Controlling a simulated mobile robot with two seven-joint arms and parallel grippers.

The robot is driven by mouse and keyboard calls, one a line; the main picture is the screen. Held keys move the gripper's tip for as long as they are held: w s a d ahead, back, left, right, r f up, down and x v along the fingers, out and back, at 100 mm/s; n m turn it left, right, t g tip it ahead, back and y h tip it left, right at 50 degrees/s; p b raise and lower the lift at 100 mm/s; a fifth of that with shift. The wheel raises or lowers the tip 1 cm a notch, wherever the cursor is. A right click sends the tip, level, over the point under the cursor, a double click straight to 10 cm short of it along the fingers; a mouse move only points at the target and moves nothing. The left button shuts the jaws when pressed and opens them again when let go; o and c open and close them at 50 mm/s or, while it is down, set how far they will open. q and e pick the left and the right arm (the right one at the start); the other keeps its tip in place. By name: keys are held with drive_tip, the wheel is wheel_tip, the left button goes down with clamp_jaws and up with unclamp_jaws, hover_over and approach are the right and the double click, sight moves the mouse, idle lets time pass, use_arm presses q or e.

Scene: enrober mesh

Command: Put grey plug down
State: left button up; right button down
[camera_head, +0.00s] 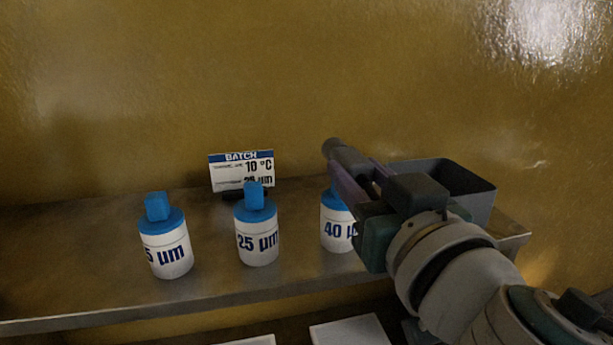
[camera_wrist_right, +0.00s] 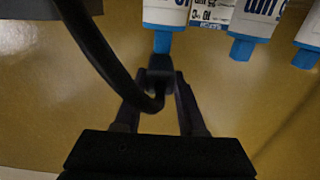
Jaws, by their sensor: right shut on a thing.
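My right gripper (camera_head: 354,176) reaches in from the right, above the shelf, and is shut on the grey plug (camera_head: 334,147). The plug's dark grey round end sticks out past the fingertips, in front of the back wall. In the right wrist view the plug (camera_wrist_right: 160,66) sits between the two fingers (camera_wrist_right: 160,88), apparently with a dark curved hose or cable beside it. The gripper partly hides the 40 µm bottle (camera_head: 333,232) and the grey bin (camera_head: 455,173). My left gripper is not in view.
The metal shelf (camera_head: 85,270) also bears a 25 µm bottle (camera_head: 257,240) and a bottle whose label ends in 5 µm (camera_head: 166,252), all blue-capped. A batch card (camera_head: 240,172) reading 10 °C stands behind them. The shelf's left end is clear. White items (camera_head: 350,331) lie below.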

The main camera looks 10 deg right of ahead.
drive_tip(key=shift+f+b, duration=0.2)
drive_tip(key=shift+b, duration=0.15)
drive_tip(key=shift+c, duration=2.4)
unclamp_jaws()
drive_tip(key=shift+r, duration=0.1)
